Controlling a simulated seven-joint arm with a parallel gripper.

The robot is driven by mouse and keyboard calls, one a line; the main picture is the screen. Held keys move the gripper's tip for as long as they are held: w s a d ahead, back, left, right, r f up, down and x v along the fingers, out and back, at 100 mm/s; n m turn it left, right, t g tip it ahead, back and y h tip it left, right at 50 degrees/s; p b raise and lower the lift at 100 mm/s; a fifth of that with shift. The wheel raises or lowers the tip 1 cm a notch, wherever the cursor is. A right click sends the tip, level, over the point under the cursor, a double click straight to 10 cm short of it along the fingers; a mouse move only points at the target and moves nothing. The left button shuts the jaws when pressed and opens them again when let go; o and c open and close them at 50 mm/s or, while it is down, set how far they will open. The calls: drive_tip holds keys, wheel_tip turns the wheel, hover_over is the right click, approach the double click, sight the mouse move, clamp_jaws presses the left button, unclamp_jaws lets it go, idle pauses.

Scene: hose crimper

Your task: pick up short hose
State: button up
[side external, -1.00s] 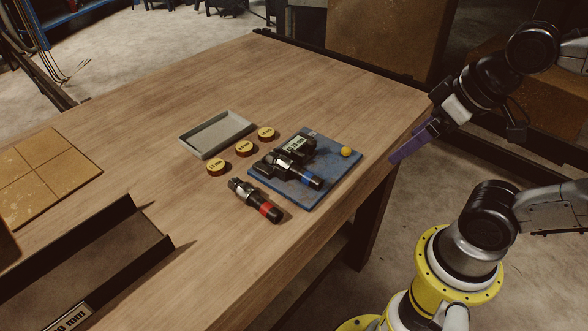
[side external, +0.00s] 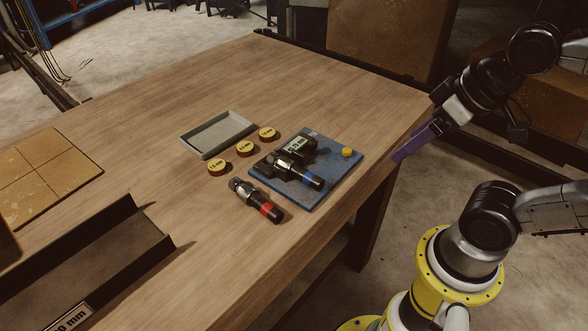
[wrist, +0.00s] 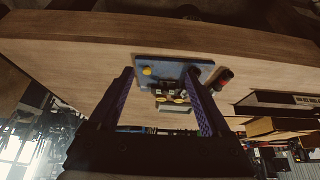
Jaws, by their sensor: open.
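A short black hose piece with a red band (side external: 258,204) and a metal end lies on the bare wood beside the blue plate. Its red end shows in the wrist view (wrist: 222,78). A similar black piece with a blue band (side external: 305,177) lies on the blue plate (side external: 325,187), against a black device with a display (side external: 301,146). I cannot tell which piece is called the short hose. My gripper (side external: 405,153), with purple fingers, is open and empty beyond the table's right edge, apart from both pieces. In the wrist view the open fingers (wrist: 160,73) frame the plate.
A yellow button (side external: 347,152) sits on the plate. Several labelled round pucks (side external: 245,148) and an empty grey tray (side external: 216,135) lie behind. A dark labelled bin (side external: 120,225) and a tan tiled board (side external: 50,175) are at left. The far tabletop is clear.

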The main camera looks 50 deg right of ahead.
drive_tip(key=shift+c, duration=1)
